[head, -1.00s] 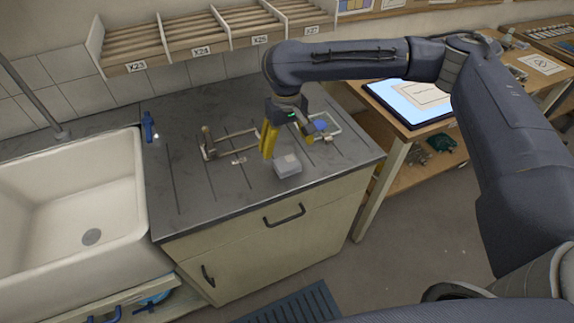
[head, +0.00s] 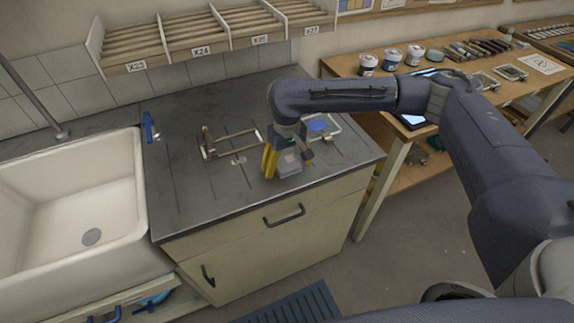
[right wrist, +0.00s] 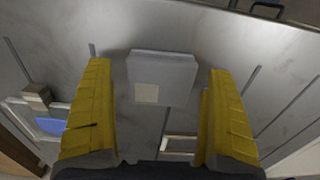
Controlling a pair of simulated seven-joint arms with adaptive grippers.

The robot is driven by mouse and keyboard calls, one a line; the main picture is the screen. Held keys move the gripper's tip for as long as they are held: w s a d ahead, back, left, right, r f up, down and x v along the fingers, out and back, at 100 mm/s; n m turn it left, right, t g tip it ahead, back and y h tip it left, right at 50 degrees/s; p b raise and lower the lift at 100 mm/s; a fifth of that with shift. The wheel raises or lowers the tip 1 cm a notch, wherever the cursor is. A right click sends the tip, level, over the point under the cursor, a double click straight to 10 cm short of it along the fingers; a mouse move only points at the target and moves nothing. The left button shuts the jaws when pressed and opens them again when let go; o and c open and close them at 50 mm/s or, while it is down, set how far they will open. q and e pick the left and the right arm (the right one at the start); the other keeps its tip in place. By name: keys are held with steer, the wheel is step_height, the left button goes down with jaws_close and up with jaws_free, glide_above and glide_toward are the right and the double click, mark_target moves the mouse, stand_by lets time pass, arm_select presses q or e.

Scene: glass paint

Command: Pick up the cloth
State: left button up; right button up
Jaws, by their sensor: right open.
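A grey, block-like folded pad with a small pale square on top, which looks like the cloth (head: 289,167), lies on the dark worktop (head: 200,200) near its front edge. In the right wrist view the cloth (right wrist: 165,70) sits between the two yellow fingers, with a gap on each side. My right gripper (head: 287,161) is open and low over the cloth, its fingers on either side of it. Its fingers partly hide the cloth's edges in the head view. My left gripper is not in view.
A white sink (head: 70,200) is at the left. A wooden clamp-like frame (head: 228,145) and a small frame with a blue patch (head: 318,127) lie behind the cloth. A bench with paint jars (head: 392,57) stands at the right. The worktop's left part is mostly clear.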

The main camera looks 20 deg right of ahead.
mark_target(287, 162)
steer(key=c, duration=1.3)
steer(key=shift+o, duration=0.2)
step_height(287, 162, up, 20)
stand_by(0.3)
